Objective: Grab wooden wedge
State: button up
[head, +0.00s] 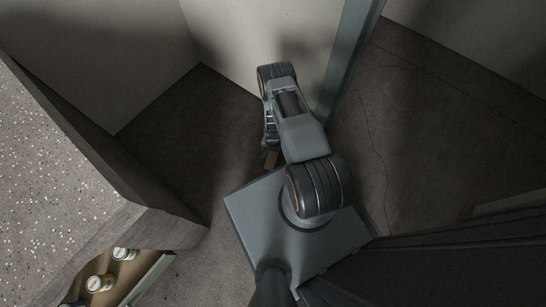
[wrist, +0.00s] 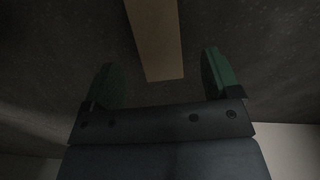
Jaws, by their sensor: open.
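The wooden wedge (wrist: 156,40) is a tan, elongated block on the dark floor in the wrist view. Its near end lies between and slightly beyond the fingers, and its far end runs out of the top of the picture. My gripper (wrist: 165,75) is open, with one green-padded finger on each side of the wedge and a gap on both sides. In the head view only a small brown piece of the wedge (head: 270,160) shows beside my arm; the rest is hidden. My gripper (head: 268,147) is mostly hidden under the arm there.
A speckled bench (head: 50,160) with a dark side stands at the left. A shelf with several jars (head: 100,283) is at the lower left. Pale walls (head: 245,40) and a blue-grey post (head: 347,60) stand close behind the arm. Open dark floor (head: 180,130) lies left of the arm.

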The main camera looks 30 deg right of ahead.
aim_at(273, 154)
jog(key=shift+s+f+b, duration=0.15)
jog(key=shift+f+b, duration=1.9)
jog(key=shift+f, duration=0.65)
jog(key=shift+r, duration=0.1)
jog(key=shift+c, duration=0.4)
jog(key=c, duration=0.9)
jog(key=shift+r, duration=0.1)
jog(key=shift+c, duration=0.2)
